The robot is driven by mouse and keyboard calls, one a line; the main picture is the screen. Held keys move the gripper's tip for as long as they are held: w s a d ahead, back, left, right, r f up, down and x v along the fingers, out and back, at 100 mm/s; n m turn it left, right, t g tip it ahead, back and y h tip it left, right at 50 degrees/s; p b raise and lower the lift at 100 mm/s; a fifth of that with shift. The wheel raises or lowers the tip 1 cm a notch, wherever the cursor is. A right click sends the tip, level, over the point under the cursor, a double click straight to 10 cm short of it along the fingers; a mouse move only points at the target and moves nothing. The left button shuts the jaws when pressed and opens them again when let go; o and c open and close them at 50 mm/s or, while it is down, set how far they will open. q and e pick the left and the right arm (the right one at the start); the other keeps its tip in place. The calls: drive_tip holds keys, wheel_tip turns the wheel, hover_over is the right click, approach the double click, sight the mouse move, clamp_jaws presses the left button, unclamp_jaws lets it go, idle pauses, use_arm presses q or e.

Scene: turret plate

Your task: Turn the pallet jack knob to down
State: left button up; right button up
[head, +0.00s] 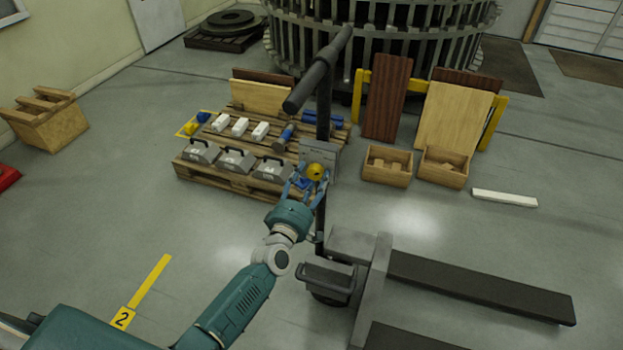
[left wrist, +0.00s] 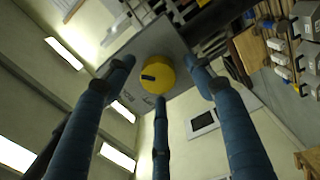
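The yellow knob (head: 317,171) sits on a grey plate (head: 326,151) on the upright column of the pallet jack (head: 372,285). In the left wrist view the knob (left wrist: 160,70) is round, with a dark pointer mark left of its middle. In the left wrist view the fingertips (left wrist: 160,82) stand on both sides and below, with gaps at the sides; contact below is unclear. My right gripper is not in view.
The jack's dark handle (head: 318,72) rises above the knob. Its forks (head: 480,286) reach right along the floor. A wooden pallet (head: 230,182) with grey weights and white blocks stands behind my gripper. Wooden boxes (head: 388,178) stand right.

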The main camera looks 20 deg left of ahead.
use_arm(q)
drive_tip(key=shift+s, duration=0.15)
drive_tip(key=s, duration=1.1)
drive_tip(key=shift+s+a, duration=0.2)
drive_tip(key=shift+s, duration=0.15)
